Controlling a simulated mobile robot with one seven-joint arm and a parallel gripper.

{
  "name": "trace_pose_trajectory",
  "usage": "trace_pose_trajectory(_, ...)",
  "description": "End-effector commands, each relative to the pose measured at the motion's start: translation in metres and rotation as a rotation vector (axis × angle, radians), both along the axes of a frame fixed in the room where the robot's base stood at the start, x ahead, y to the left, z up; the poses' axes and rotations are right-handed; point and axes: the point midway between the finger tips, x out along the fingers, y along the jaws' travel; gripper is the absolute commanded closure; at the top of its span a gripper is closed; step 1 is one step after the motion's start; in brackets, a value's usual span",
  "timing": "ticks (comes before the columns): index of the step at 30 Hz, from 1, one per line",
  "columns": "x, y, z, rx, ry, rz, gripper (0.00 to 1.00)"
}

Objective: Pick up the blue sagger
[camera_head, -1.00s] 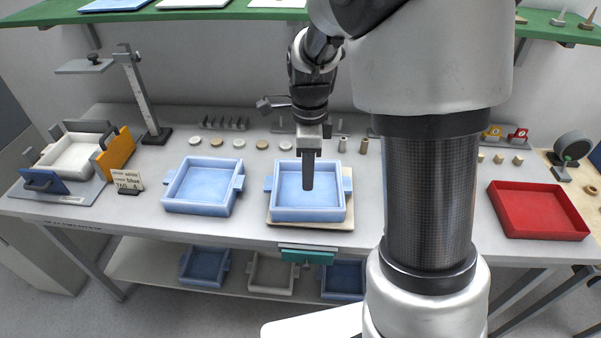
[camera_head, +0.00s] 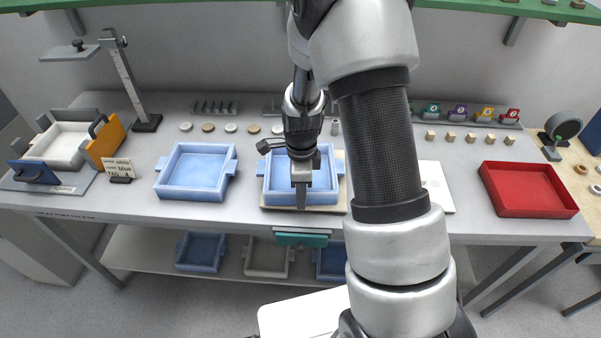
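A blue sagger (camera_head: 330,194), an open square box with side lugs, sits on a cream board in the middle of the table. A second, similar blue sagger (camera_head: 194,175) stands on the table to its left. My gripper (camera_head: 301,196) points down over the middle sagger, in front of its inside or near wall. Only a narrow edge of the fingers shows, so their opening cannot be seen. I cannot tell whether they touch the sagger. My arm hides part of the sagger's far side.
A white sagger (camera_head: 62,145) sits in a fixture at the left, near a tag card (camera_head: 118,168). A red tray (camera_head: 528,190) stands at the right. A lower shelf holds more saggers, including a blue one (camera_head: 201,252). A green shelf (camera_head: 450,8) runs above.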

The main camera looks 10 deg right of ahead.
Motion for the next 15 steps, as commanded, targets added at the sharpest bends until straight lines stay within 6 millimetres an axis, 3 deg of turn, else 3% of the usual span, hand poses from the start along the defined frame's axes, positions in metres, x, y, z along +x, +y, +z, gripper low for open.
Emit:
trace_pose_trajectory(8, 0.0004, 0.0, -0.0031, 0.0, -0.001, 0.0, 0.66)
trace_pose_trajectory(14, 0.0004, 0.0, -0.0029, 0.0, -0.001, 0.0, 1.0)
trace_pose_trajectory(15, 0.0004, 0.0, -0.0029, 0.0, -0.001, 0.0, 1.0)
